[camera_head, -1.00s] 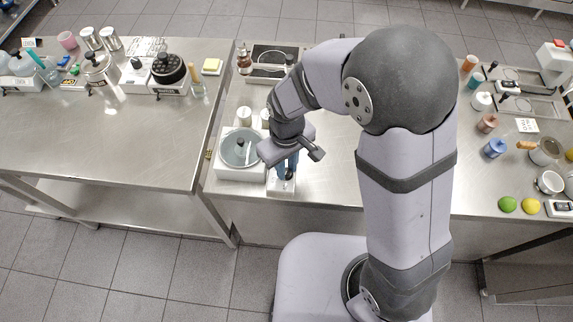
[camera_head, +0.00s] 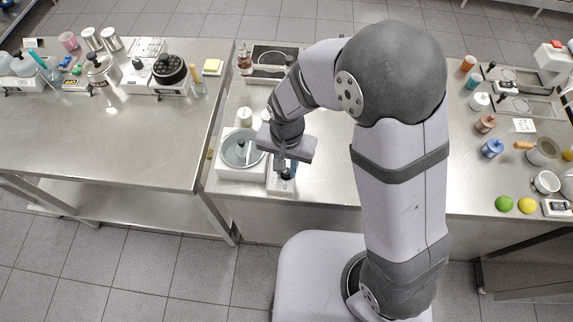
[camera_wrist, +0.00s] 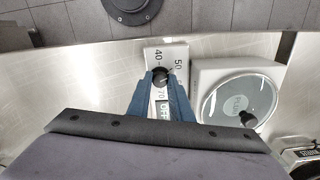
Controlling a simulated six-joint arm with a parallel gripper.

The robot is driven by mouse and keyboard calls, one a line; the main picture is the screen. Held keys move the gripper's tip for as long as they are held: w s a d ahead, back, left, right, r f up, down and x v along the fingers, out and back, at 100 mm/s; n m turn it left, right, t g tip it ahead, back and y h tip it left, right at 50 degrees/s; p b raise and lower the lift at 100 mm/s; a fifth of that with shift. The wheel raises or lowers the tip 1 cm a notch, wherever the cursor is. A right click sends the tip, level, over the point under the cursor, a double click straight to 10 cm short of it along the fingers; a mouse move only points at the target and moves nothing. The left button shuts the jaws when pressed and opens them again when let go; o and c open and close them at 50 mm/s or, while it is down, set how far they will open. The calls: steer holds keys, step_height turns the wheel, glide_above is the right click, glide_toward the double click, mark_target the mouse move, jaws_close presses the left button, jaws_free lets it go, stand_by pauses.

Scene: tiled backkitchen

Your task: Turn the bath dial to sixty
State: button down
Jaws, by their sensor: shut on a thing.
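The bath dial (camera_wrist: 160,76) is a small black knob on a white control panel (camera_wrist: 152,53) in the wrist view. My gripper (camera_wrist: 159,82) is shut on the dial, one blue finger on each side. The fingers hide part of the scale, and I cannot tell where the pointer stands. The bath is a white box with a round clear lid.
The bath's lid (camera_wrist: 229,104) with a black knob is close to the right of my fingers in the wrist view. White jars (camera_head: 244,117) stand behind the bath. A steel table (camera_head: 150,150) with pots and dials is at left.

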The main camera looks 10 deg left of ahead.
steer(key=m, duration=0.5)
steer(key=shift+w+r+m, duration=0.1)
steer(key=shift+w+m, duration=0.05)
steer(key=shift+m, duration=0.15)
steer(key=shift+m+p, duration=0.45)
steer(key=shift+m, duration=1.85)
steer(key=c, duration=1.6)
jaws_free()
steer(key=shift+r, duration=0.1)
